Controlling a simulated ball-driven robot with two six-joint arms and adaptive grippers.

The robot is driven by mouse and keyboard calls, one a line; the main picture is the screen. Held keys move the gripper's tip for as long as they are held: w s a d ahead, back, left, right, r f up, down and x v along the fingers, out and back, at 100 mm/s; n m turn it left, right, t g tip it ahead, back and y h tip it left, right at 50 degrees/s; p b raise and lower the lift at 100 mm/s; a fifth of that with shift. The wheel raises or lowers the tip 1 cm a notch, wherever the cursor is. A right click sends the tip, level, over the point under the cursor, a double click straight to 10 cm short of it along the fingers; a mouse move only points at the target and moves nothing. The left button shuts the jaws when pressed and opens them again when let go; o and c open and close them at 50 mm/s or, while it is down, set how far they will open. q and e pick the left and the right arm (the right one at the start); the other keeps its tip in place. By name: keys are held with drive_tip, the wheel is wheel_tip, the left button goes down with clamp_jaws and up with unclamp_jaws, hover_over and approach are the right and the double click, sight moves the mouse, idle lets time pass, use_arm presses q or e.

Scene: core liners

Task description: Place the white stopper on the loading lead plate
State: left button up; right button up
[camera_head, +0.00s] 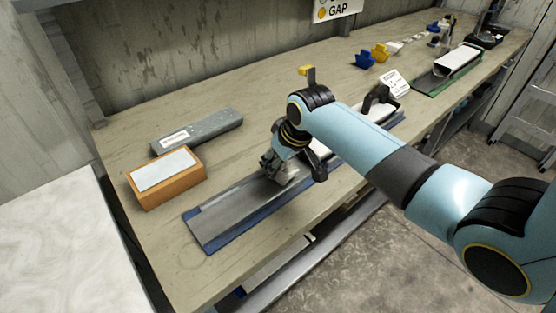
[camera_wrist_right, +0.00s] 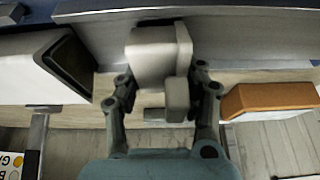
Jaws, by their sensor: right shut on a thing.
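The white stopper (camera_wrist_right: 155,60), a pale block with a smaller stub, sits between the fingers of my right gripper (camera_wrist_right: 164,84) in the wrist view. My right gripper (camera_head: 283,172) is shut on it, low over the loading lead plate (camera_head: 230,214). This long grey plate with blue edges lies along the table's front edge and also shows in the wrist view (camera_wrist_right: 235,35). The stopper is mostly hidden by the gripper in the head view, and I cannot tell whether it touches the plate. My left gripper is not in view.
A white liner (camera_wrist_right: 25,58) with a dark open end lies beside the stopper. An orange box with a pale top (camera_head: 168,186) and a grey block (camera_head: 198,131) stand behind the plate. Blue and yellow pieces (camera_head: 379,53) sit farther along the table (camera_head: 240,85).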

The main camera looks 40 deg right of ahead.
sight(292, 173)
drive_tip(key=o, duration=0.9)
drive_tip(key=shift+f, duration=0.1)
drive_tip(key=v, duration=1.2)
drive_tip(key=shift+p, duration=0.35)
